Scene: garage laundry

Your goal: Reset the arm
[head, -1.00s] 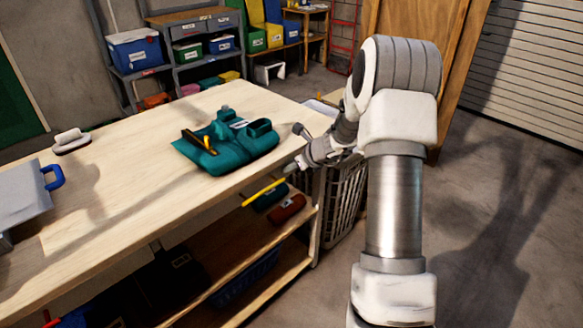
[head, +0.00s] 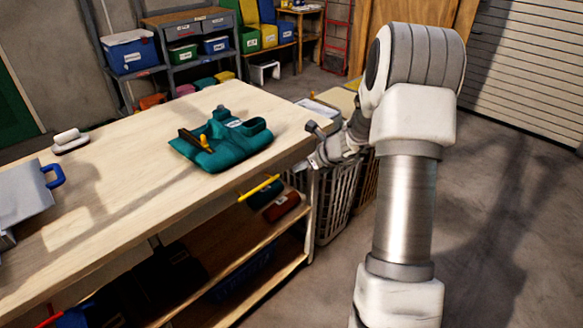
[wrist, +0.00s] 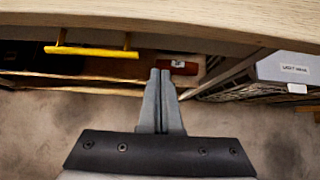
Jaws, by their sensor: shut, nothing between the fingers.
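My gripper (head: 314,162) is at the right end of the wooden workbench (head: 105,190), beside its front corner. In the wrist view my gripper (wrist: 160,75) has its two grey fingers pressed together with nothing between them. The bench's front edge (wrist: 160,22) runs across the top of that view, beyond the fingertips. My arm rises at the right of the head view and bends over toward the bench. Part of the gripper is hard to make out in the head view.
A teal tool apron (head: 225,142) lies on the bench. A laundry basket (head: 340,200) stands by the bench's right end. The floor at the right is clear.

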